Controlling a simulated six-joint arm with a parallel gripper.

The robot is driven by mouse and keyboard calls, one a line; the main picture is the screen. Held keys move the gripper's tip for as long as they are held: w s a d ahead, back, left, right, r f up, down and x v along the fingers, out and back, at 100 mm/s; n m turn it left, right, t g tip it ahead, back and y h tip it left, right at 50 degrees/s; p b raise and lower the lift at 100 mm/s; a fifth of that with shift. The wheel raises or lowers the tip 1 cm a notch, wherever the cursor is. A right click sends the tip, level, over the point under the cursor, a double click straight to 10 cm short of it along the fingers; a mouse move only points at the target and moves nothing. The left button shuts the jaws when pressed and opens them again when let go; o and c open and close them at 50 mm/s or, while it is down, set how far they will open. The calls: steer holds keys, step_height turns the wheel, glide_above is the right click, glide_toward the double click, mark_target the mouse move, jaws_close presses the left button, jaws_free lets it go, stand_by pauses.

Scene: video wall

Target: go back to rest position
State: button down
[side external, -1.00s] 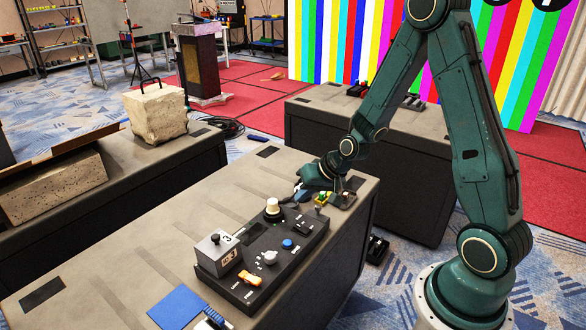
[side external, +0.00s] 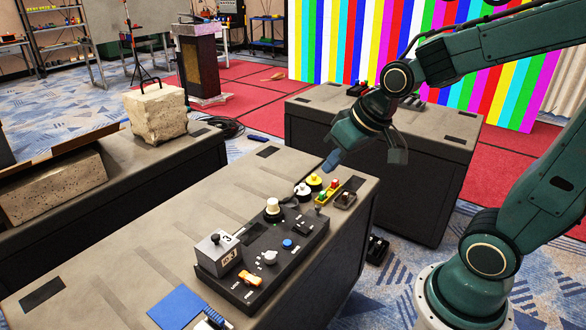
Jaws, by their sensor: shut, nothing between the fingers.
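My gripper (side external: 332,161) is in the air above the far right end of the front table (side external: 215,190). It points down and to the left, and its fingers are shut with nothing in them. My dark green arm reaches in from the right edge of the view.
A black control panel (side external: 300,246) with knobs and switches lies on the front table, near a blue square (side external: 178,307). A second table (side external: 440,125) stands behind my arm. Stone blocks (side external: 157,112) sit on the left table. A colour-striped video wall (side external: 340,45) stands behind.

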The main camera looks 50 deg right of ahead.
steer(key=s+a+r+n, duration=0.1)
steer(key=s+r, duration=0.4)
steer(key=s, duration=0.7)
steer(key=shift+a+n, duration=0.3)
